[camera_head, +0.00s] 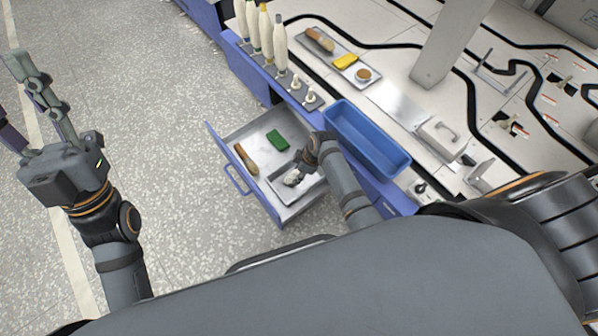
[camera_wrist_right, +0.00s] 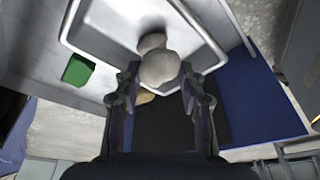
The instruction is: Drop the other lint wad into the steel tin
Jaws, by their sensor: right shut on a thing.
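The steel tin (camera_head: 262,186) is a shallow tray in the open drawer; its bright rim (camera_wrist_right: 207,33) shows in the right wrist view. My right gripper (camera_head: 302,168) is over the tin's edge, shut on a pale grey lint wad (camera_wrist_right: 160,71). Another pale lint wad (camera_wrist_right: 151,41) shows just beyond it, partly hidden, within the tin's outline. In the head view a pale wad (camera_head: 291,180) shows at the tin, below my right fingers. My left gripper (camera_head: 38,90) is raised over the floor at far left, away from the drawer; its finger gap is unclear.
The drawer (camera_head: 228,137) also holds a green block (camera_head: 277,140) and a brown-handled brush (camera_head: 245,160). A blue bin (camera_head: 368,140) stands on the worktop beside my right arm. Several bobbins (camera_head: 265,35) and a tray with a yellow item (camera_head: 345,61) are farther back.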

